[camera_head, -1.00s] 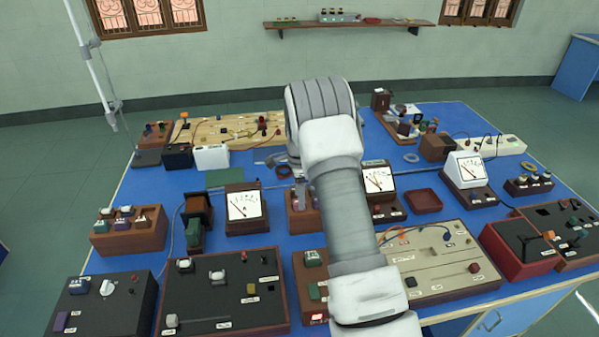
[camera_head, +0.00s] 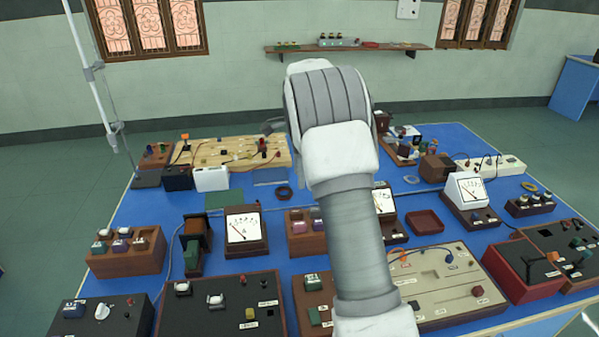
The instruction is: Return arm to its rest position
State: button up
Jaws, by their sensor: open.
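My arm rises from the bottom of the view over the blue bench (camera_head: 400,262), its white and grey wrist raised above the middle of the bench. A small grey part of my gripper (camera_head: 272,126) pokes out left of the wrist, in front of the wooden circuit board. The rest of the gripper is hidden behind the wrist. It is open, and I see nothing held in it.
Meters (camera_head: 243,228) and control boxes (camera_head: 225,305) crowd the bench below my arm. A wooden circuit board (camera_head: 225,151) lies at the back left, and a white power strip (camera_head: 492,167) at the back right. A thin upright pole (camera_head: 97,85) stands at the left. A wall shelf (camera_head: 345,47) is behind.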

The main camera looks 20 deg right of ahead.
dwell(0.3)
jog(key=s+a+r+n+t, duration=0.1)
jog(key=s+a+r+n, duration=0.35)
jog(key=s+r, duration=0.3)
jog(key=s+a+r+n+t, duration=0.25)
jog(key=s+r+n, duration=0.25)
jog(key=s+r, duration=0.25)
jog(key=s+a+f+n+t, duration=0.1)
jog(key=s+n, duration=0.4)
jog(key=s, duration=0.5)
jog(key=s+a+f+n+t, duration=0.1)
jog(key=s+a+n, duration=0.3)
jog(key=s, duration=0.6)
jog(key=shift+f+n, duration=0.3)
jog(key=shift+n, duration=0.55)
jog(key=shift+s+d, duration=0.1)
